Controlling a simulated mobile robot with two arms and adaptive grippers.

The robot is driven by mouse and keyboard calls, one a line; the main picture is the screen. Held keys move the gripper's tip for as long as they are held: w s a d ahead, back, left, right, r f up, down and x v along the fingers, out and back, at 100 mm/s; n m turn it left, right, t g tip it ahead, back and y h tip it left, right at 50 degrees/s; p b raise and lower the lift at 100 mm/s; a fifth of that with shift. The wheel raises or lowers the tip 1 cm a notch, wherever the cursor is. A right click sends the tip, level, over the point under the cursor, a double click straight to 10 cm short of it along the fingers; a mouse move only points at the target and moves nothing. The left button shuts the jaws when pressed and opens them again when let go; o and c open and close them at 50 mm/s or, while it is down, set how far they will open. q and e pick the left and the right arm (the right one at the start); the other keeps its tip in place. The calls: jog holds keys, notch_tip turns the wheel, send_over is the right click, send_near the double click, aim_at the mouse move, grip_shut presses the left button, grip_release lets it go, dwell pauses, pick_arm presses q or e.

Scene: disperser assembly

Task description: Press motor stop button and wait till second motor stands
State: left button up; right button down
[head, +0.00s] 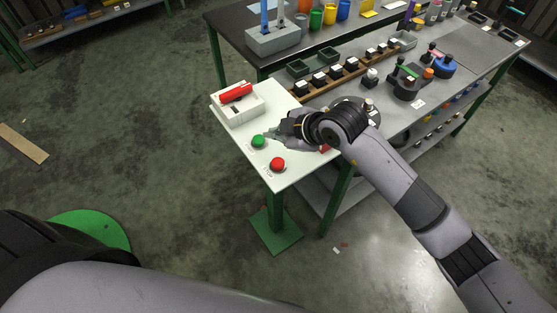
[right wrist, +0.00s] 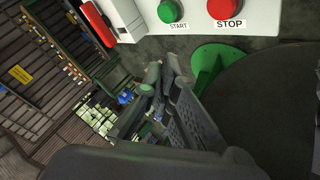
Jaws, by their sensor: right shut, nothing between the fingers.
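The red stop button (head: 277,164) sits near the front corner of the white panel (head: 285,181). The green start button (head: 258,141) is behind and left of it. In the right wrist view the red button (right wrist: 224,8) has the label STOP and the green button (right wrist: 168,11) the label START. My right gripper (head: 270,134) is shut and empty, close to the green button in the head view. In the right wrist view its fingers (right wrist: 154,73) are below the panel edge, apart from both buttons. No motor can be told for certain. My left gripper is not in view.
A white box with a red part (head: 236,94) stands on the panel's back left. A wooden rack (head: 340,73) with several dark blocks, and black devices (head: 405,82), stand on the grey table beyond. The floor in front of the panel is mostly clear.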

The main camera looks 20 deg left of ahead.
dwell(0.3)
jog(key=b, duration=0.6)
send_over(277, 165)
notch_tip(277, 165, down, 8)
jog(key=shift+a+r, duration=0.1)
jog(key=shift+r, duration=0.15)
jog(key=shift+f+b, duration=0.35)
jog(key=shift+f, duration=0.3)
jog(key=shift+f, duration=0.1)
dwell(0.3)
jog(key=shift+f, duration=0.3)
jog(key=shift+f+b, duration=0.8)
jog(key=shift+f, duration=0.2)
dwell(0.8)
jog(key=shift+r, duration=0.1)
jog(key=shift+r+p, duration=1.2)
jog(key=shift+r, duration=0.1)
